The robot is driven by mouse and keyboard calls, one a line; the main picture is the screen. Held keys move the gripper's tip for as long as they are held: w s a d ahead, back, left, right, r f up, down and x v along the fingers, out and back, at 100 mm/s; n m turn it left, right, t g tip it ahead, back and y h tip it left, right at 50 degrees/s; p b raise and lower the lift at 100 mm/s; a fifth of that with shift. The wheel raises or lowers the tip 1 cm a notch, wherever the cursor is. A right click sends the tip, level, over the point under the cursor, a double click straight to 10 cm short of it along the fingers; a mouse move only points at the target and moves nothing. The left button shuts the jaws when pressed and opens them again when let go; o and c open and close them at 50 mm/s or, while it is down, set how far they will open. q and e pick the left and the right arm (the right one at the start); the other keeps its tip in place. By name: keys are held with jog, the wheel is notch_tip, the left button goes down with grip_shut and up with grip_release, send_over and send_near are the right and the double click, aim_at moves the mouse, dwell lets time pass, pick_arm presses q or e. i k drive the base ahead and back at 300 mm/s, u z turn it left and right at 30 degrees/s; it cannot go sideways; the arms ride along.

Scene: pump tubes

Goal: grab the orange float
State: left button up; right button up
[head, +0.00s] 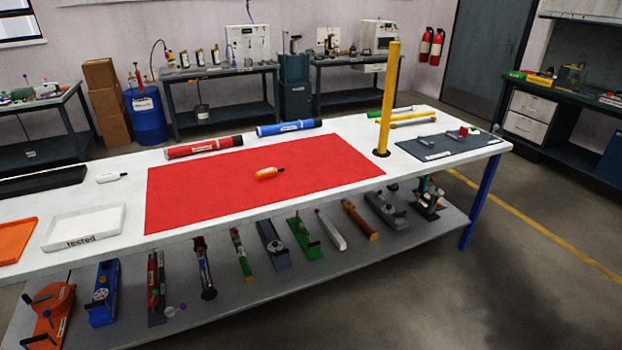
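The orange float (267,173) is a small orange bottle-like piece with a dark tip at its right end. It lies on its side near the middle of the red mat (190,200) on the white table (330,205). Nothing touches it apart from the mat. Neither of my grippers shows in the head view.
A yellow post (388,100) stands upright right of the mat. Red (204,146) and blue (289,128) tubes lie behind it. A white "tested" tray (85,226) and a white float-like piece (111,177) are at left. The mat around the float is clear.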

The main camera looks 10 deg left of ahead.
aim_at(271, 172)
jog(key=z, duration=0.55)
jog(key=i, duration=0.95)
jog(key=z, duration=0.4)
jog(key=i, duration=1.2)
jog(key=u, duration=0.95)
jog(key=i, duration=0.7)
jog(key=u, duration=0.9)
